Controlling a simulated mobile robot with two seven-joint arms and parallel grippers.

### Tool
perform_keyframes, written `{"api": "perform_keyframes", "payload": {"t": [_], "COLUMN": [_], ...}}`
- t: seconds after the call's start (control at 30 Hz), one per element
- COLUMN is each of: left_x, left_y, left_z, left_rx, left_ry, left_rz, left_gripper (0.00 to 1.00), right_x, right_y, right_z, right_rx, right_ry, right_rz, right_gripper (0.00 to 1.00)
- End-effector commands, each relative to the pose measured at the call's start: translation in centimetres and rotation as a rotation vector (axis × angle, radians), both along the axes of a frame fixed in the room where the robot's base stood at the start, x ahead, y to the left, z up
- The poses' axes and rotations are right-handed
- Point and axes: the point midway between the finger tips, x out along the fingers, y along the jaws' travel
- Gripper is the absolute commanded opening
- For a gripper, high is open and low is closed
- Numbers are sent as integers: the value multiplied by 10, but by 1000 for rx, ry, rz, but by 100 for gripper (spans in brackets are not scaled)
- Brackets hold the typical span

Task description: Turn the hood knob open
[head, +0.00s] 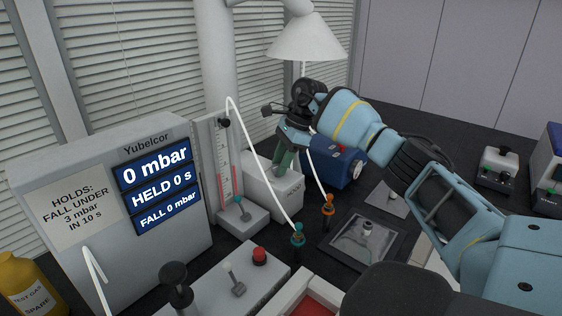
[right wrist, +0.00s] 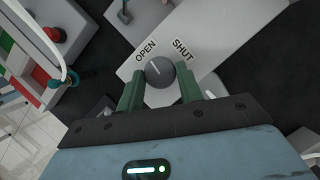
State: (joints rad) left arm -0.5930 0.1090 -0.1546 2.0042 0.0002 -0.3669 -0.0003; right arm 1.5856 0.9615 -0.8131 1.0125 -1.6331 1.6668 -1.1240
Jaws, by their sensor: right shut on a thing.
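The hood knob (right wrist: 160,72) is a round grey knob on a pale box (right wrist: 138,72) marked OPEN (right wrist: 146,50) on the left and SHUT (right wrist: 183,50) on the right. Its white line slants up and left, toward the OPEN side. My right gripper (right wrist: 160,88) has its green fingers on either side of the knob and is shut on it. In the head view the right gripper (head: 284,158) reaches down to the pale box (head: 268,190); its fingers partly hide the knob there. The white cone-shaped hood (head: 306,40) hangs behind the arm. My left gripper is not in view.
A grey Yubelcor unit (head: 120,150) reading 0 mbar stands at left. White tubes run to teal (head: 298,235) and orange (head: 328,204) fittings near the box. A blue machine (head: 345,168) stands just right of the box. A red button (head: 259,254) is in front.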

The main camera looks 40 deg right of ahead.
Motion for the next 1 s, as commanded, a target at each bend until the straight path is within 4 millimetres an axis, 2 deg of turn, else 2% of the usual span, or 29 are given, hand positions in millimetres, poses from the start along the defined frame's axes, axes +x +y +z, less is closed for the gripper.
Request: {"api": "perform_keyframes", "payload": {"t": [0.2, 0.23, 0.37, 0.73, 1.0], "left_x": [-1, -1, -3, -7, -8], "left_y": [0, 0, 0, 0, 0], "left_z": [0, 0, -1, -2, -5], "left_rx": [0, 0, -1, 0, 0], "left_ry": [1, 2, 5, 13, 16], "left_rz": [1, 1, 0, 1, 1], "left_gripper": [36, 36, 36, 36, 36], "right_x": [0, 0, 0, -1, -7], "right_y": [0, 0, 0, -2, -15], "right_z": [0, 0, 0, 5, 42], "right_rx": [0, -1, -1, 0, 0], "right_ry": [-1, -2, -1, -1, -5], "right_rz": [2, 1, 1, 0, -1], "right_gripper": [13, 39, 56, 57, 57]}}
